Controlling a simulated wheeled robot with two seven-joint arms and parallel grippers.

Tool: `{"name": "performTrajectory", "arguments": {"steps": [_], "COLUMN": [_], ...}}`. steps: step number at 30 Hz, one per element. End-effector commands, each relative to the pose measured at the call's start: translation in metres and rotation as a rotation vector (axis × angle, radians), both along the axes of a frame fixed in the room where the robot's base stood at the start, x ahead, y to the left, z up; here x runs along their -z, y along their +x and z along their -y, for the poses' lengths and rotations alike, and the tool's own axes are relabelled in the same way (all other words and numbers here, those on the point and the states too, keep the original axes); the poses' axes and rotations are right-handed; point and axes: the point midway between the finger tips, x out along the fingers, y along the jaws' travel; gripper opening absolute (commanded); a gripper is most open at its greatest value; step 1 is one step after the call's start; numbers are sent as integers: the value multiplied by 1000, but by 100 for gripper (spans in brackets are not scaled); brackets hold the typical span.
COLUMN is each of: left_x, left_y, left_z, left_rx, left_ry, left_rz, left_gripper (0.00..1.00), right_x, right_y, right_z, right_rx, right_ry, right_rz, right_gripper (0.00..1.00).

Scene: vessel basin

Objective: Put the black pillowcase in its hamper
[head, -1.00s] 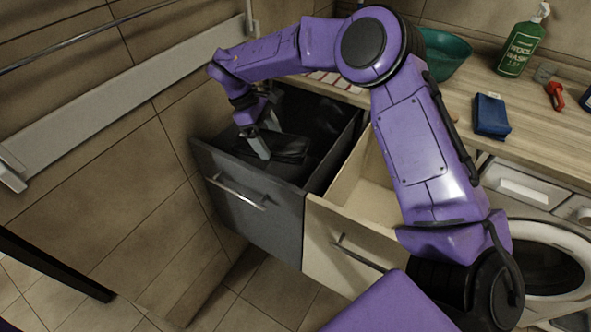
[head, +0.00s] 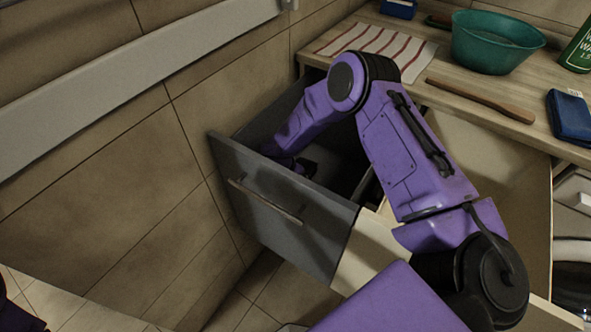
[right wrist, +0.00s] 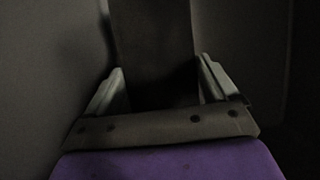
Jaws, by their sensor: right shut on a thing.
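The dark grey hamper (head: 270,210) is a pulled-out drawer in the middle of the head view, with a bar handle on its front. My right arm reaches down inside it, and my right gripper is largely hidden there by the drawer front and the arm. In the right wrist view, my right gripper (right wrist: 160,82) is shut on the black pillowcase (right wrist: 150,40), a dark strip between the two fingers. The pillowcase cannot be made out in the head view. Whether it touches the hamper floor is unclear. My left gripper is out of view.
The counter behind holds a striped cloth (head: 375,45), a green basin (head: 495,42), a wooden stick-like item (head: 480,100) and a blue folded item (head: 570,117). A tiled wall (head: 100,170) is close on the left.

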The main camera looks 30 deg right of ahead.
Motion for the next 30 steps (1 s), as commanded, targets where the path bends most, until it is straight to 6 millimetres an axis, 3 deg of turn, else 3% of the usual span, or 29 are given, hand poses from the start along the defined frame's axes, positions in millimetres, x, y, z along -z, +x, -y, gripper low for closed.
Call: {"name": "performTrajectory", "arguments": {"steps": [3,6,29,30], "left_x": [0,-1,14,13], "left_y": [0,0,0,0], "left_z": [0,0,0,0], "left_rx": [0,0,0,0], "left_ry": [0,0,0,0], "left_rz": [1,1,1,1], "left_gripper": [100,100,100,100], "right_x": [25,35,48,48], "right_y": [-1,0,2,1], "right_z": [0,-1,-3,-3], "right_rx": [-1,-1,-2,-2], "right_ry": [-3,-1,0,0], "right_rz": [-4,0,0,0], "right_gripper": [47,47,47,90]}}
